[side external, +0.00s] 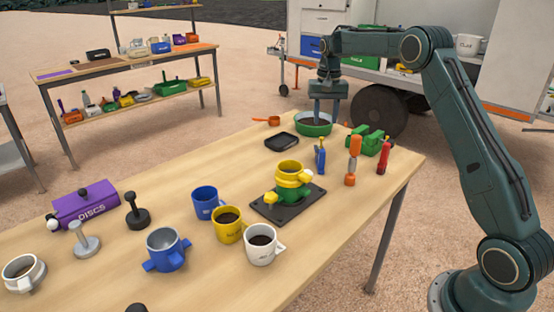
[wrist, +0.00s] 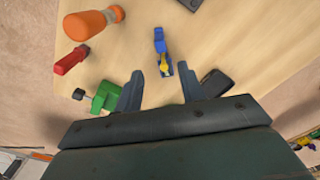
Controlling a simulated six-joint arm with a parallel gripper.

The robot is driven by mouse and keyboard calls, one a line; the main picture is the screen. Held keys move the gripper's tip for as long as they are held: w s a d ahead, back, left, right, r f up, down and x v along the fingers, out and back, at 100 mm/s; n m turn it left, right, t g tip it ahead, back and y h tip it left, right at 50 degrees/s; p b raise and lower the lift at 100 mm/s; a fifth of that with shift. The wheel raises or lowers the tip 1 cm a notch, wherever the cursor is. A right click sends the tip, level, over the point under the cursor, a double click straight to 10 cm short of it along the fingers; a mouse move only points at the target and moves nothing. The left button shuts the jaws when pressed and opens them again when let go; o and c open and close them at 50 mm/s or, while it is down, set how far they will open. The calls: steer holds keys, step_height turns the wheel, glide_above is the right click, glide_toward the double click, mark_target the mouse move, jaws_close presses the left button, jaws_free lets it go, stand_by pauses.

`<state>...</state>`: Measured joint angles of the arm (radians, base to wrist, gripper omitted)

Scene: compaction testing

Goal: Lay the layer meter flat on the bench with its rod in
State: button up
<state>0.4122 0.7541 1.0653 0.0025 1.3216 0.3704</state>
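No label marks the layer meter. A small upright blue tool (side external: 320,157) on the bench may be it; its rod cannot be made out. In the wrist view the blue tool (wrist: 160,42) shows from above with a yellow part, ahead of my fingertips and apart from them.
Near the blue tool stand an orange-and-grey tool (side external: 353,160), a red tool (side external: 384,157), a green block-like device (side external: 368,140) and a black tray (side external: 281,142). A yellow-and-green mould sits on a black plate (side external: 312,200). Several mugs stand nearer. Bare wood lies left of the tray.

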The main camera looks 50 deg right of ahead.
step_height(320, 180, up, 8)
steer(key=shift+r, duration=0.25)
steer(key=shift+a+r, duration=0.1)
stand_by(0.7)
steer(key=s+a+r+n+t, duration=0.2)
steer(key=s+a+r, duration=0.3)
steer(key=s+a, duration=0.3)
steer(key=s+a+r+n+t, duration=0.1)
steer(key=s+a+r+n, duration=0.25)
steer(key=s+a, duration=0.45)
steer(key=s+a+f+n+t, duration=0.1)
steer(key=s+a+f, duration=0.2)
steer(key=s, duration=0.6)
steer(key=s+a+f+n+t, duration=0.1)
steer(key=s+a+f, duration=0.3)
steer(key=s, duration=0.6)
steer(key=shift+s+f+n+t, duration=0.3)
steer(key=shift+f+n, duration=0.45)
steer(key=shift+f, duration=0.05)
